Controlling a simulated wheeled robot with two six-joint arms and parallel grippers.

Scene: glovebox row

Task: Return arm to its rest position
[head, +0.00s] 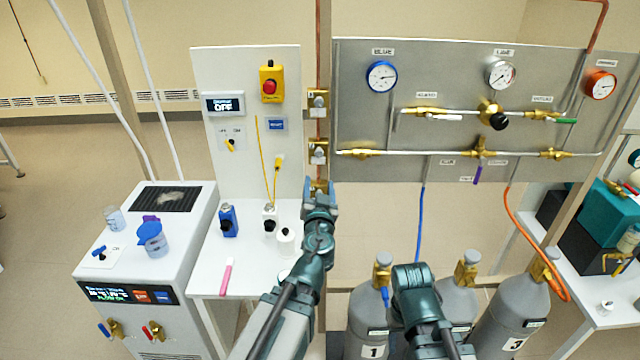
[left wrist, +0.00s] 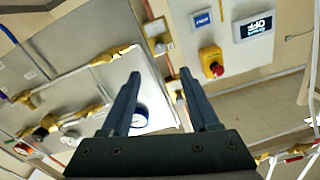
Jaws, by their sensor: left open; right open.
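My left gripper (head: 320,190) is open and empty in the head view. It is raised in front of the upright post between the white panel and the grey gauge panel. In the left wrist view its two dark fingers (left wrist: 160,72) stand apart with nothing between them. My right arm (head: 412,282) shows at the lower middle of the head view, in front of the gas cylinders. Its fingers cannot be made out.
The grey gauge panel (head: 460,85) and the white panel (head: 212,130) with a red button (head: 269,87) stand behind the left gripper. A white bench (head: 205,275) holds small bottles and a pink-handled tool (head: 227,276). Grey cylinders (head: 510,305) stand lower right.

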